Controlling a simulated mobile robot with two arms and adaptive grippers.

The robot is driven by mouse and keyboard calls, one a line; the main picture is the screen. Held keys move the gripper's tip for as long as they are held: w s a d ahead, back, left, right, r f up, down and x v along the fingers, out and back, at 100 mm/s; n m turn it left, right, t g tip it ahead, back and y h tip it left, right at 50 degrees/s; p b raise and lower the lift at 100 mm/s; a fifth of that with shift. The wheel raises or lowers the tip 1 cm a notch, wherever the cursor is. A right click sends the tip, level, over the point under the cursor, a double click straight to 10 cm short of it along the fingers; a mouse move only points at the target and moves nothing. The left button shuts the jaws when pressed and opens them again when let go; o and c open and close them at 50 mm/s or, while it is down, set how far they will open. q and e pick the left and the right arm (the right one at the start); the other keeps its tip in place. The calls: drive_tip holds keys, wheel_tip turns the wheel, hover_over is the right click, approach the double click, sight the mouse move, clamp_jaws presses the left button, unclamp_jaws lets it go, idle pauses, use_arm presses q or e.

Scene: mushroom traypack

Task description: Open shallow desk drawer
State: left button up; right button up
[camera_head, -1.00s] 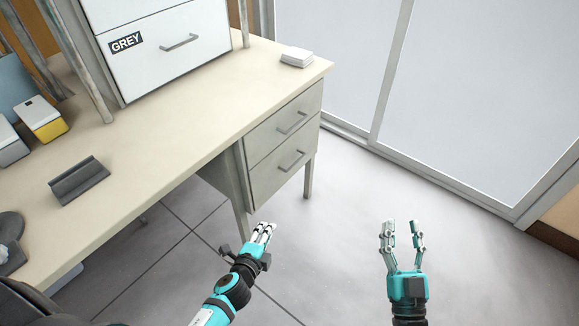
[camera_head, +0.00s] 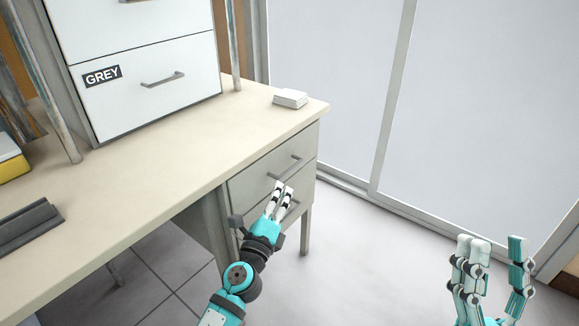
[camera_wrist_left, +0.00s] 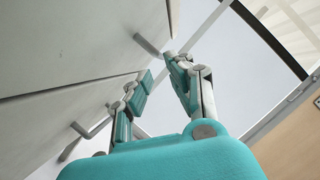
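The desk (camera_head: 150,200) has two stacked grey drawers at its right end. The upper drawer (camera_head: 250,185) and the lower drawer (camera_head: 240,212) both look shut, each with a bar handle. My left gripper (camera_head: 283,189) is just in front of them, its fingertips slightly below the upper handle (camera_head: 285,168) and partly covering the lower drawer. In the left wrist view its fingers (camera_wrist_left: 162,72) are apart and empty, with one handle (camera_wrist_left: 147,45) just beyond the tips and another (camera_wrist_left: 90,130) to the left. Contact cannot be told. My right gripper (camera_head: 492,250) is open and empty.
A white cabinet (camera_head: 190,60) labelled GREY stands on the desk. A small white stack (camera_head: 290,98) lies near the desk's right corner. A dark grey holder (camera_head: 28,228) lies at left. Framed glass panels (camera_head: 480,100) stand behind; the floor between is clear.

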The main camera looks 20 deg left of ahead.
sight(289, 170)
use_arm(q)
drive_tip(key=x, duration=0.8)
drive_tip(key=shift+w, duration=0.4)
clamp_jaws()
